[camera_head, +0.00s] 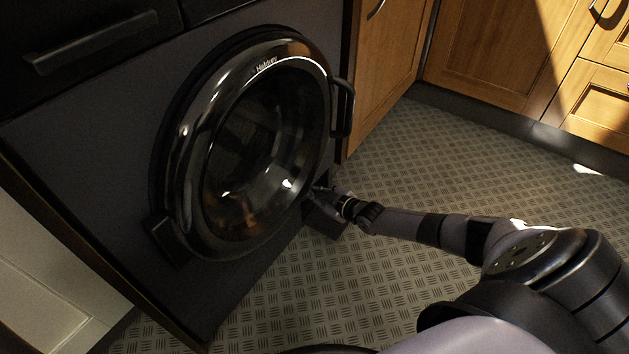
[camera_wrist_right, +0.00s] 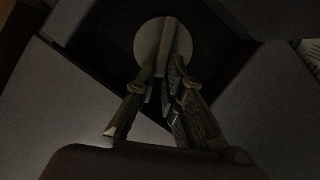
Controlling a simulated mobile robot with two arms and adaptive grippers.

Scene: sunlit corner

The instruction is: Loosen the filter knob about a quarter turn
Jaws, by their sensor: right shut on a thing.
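The filter knob (camera_wrist_right: 148,40) shows in the right wrist view as a pale round disc with a raised upright grip bar, set in a dark recess. My right gripper (camera_wrist_right: 165,70) has its fingers on both sides of the bar and is shut on it. The bar looks close to upright in this view. In the head view my right gripper (camera_head: 322,191) reaches to the lower right corner of the washing machine (camera_head: 245,270). The knob is hidden there behind the gripper and in shadow. My left gripper is not in view.
The round glass door (camera_head: 255,140) is closed just above and left of my gripper, with its handle (camera_head: 343,108) on the right. A dark open flap (camera_head: 328,223) juts out under my wrist. Wooden cabinets (camera_head: 490,50) stand behind; the patterned floor (camera_head: 430,150) is clear.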

